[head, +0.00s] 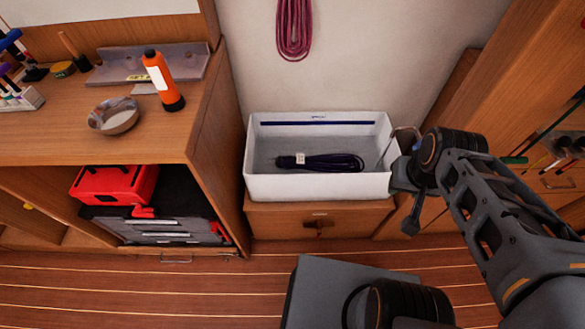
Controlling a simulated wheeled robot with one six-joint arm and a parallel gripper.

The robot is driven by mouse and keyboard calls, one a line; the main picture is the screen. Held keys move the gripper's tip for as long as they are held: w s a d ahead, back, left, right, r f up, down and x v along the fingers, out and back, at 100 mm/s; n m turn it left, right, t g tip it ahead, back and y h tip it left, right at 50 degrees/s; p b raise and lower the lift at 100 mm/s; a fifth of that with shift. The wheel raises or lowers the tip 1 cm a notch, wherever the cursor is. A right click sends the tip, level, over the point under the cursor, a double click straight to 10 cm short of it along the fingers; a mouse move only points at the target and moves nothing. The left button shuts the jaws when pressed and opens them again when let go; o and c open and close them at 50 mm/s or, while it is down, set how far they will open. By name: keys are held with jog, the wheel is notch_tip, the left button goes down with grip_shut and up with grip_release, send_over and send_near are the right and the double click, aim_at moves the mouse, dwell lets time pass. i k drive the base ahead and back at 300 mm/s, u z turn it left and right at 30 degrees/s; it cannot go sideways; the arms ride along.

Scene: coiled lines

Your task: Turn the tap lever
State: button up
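A thin, curved silver tube (384,146) rises at the right end of a white open-topped box (320,187); it looks like a tap spout. No tap lever can be made out; my gripper and wrist cover the area just right of the tube. My gripper (408,200) is at the box's right end, close to the tube, pointing down and left. Its fingers are small and partly hidden, so I cannot tell whether they are open or shut, or touching anything.
A dark coiled line (330,163) lies in the box, above a wooden cabinet (345,222). A red toolbox (113,186) sits below. Plank floor (180,293) is clear in front.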

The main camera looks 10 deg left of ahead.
aim_at(417, 145)
jog(key=u, duration=0.55)
jog(key=k, duration=1.15)
jog(key=z, duration=1.1)
